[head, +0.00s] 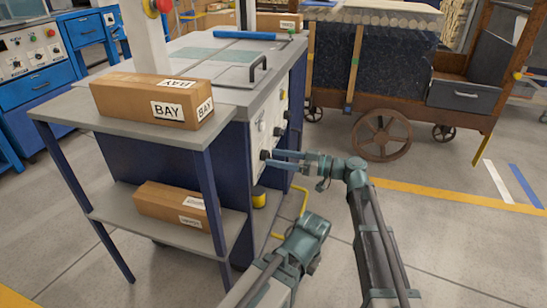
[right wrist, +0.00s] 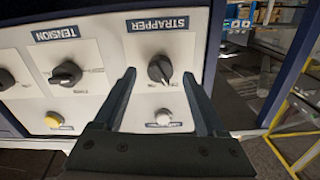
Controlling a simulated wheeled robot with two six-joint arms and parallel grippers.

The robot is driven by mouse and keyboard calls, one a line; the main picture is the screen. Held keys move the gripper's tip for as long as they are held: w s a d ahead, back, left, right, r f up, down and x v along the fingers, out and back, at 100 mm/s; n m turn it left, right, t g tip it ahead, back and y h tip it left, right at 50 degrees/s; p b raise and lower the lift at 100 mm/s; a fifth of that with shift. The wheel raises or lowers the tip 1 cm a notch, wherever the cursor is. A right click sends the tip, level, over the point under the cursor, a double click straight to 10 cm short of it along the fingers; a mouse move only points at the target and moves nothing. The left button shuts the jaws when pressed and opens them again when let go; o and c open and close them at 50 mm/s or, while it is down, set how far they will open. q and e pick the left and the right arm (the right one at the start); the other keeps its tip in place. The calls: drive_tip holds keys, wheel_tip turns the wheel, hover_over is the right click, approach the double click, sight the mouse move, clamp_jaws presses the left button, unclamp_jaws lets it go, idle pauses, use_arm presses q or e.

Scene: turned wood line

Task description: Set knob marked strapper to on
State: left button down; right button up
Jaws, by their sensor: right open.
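The strapper knob (right wrist: 160,69) is a round black knob beside the label STRAPPER on a pale panel in the right wrist view. Its pale pointer mark is toward the lower right of that picture; the small marks around it are too small to read. My right gripper (right wrist: 159,76) is open, with one finger on each side of the knob and gaps between. In the head view my right gripper (head: 275,159) reaches left to the nearest black knob on the machine's side panel (head: 256,135).
The tension knob (right wrist: 65,74) and a yellow button (right wrist: 53,120) are on the same panel. A white button (right wrist: 163,117) is close to the strapper knob.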

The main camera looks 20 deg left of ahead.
drive_tip(key=shift+a, duration=0.8)
clamp_jaws()
